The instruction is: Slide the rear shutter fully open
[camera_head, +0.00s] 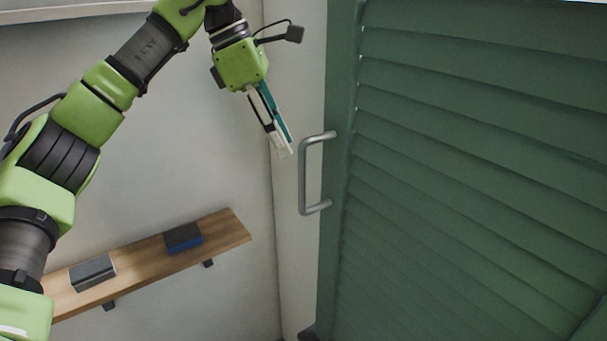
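A green louvred shutter (470,170) fills the right side of the view. A grey metal D-shaped handle (303,175) is fixed upright near its left edge. My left gripper (284,150) is up and to the left of the handle, its fingertips pointing down and right. The fingertips are close to the upper part of the handle in the picture; I cannot tell whether they touch it. Nothing shows between the fingers, and their spacing is hard to judge from this angle. My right gripper is not in view.
A wooden wall shelf (215,235) at the lower left holds a grey box (92,272) and a dark blue box (183,238). A pale wall (190,130) lies behind my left arm, with a corner just left of the handle.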

